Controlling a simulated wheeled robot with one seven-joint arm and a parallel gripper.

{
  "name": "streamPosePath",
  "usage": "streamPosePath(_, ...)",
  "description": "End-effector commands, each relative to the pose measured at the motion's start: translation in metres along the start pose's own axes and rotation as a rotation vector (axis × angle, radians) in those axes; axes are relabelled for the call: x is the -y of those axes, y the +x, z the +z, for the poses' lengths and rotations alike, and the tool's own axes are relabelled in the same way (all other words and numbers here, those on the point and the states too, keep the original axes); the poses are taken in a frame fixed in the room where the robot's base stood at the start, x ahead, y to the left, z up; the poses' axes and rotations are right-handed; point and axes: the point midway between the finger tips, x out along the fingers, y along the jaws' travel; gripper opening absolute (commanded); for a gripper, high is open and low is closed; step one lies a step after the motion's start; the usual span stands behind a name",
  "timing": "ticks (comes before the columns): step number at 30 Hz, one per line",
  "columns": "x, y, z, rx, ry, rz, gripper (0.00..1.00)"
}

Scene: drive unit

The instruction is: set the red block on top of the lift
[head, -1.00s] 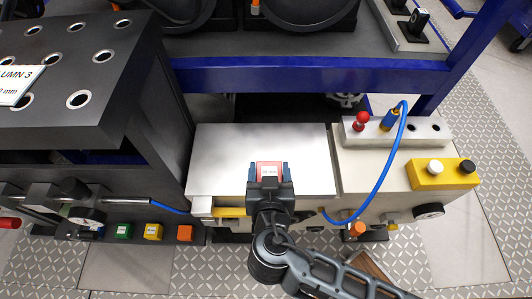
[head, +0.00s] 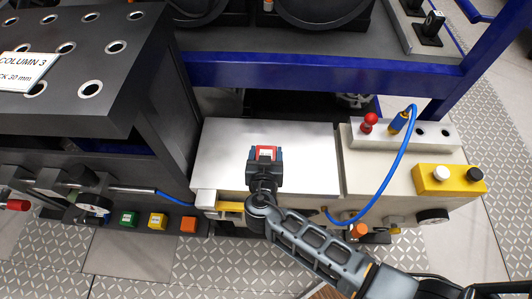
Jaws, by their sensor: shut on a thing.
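The red block (head: 265,153) with a white label is held between the blue-edged fingers of my gripper (head: 265,156). My gripper is shut on it, and its body hides the block's near side.
A dark perforated block (head: 75,75) labelled COLUMN 3 stands on the left. On the right are a blue hose (head: 400,160), a red knob (head: 369,121) and a yellow button box (head: 449,178). A blue beam (head: 320,75) crosses behind.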

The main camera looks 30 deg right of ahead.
Motion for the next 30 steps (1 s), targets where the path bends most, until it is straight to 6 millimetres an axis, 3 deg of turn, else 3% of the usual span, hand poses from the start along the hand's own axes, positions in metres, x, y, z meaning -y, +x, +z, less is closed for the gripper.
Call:
streamPosePath(12, 0.0002, 0.0017, 0.0035, -0.002, 0.001, 0.0, 0.26)
streamPosePath(13, 0.0, 0.0012, 0.003, -0.001, 0.0, 0.0, 0.7)
streamPosePath(21, -0.0001, 0.001, 0.0026, -0.001, 0.0, 0.0, 0.93)
streamPosePath(30, 0.0, -0.0003, -0.0003, 0.0, -0.001, 0.0, 0.93)
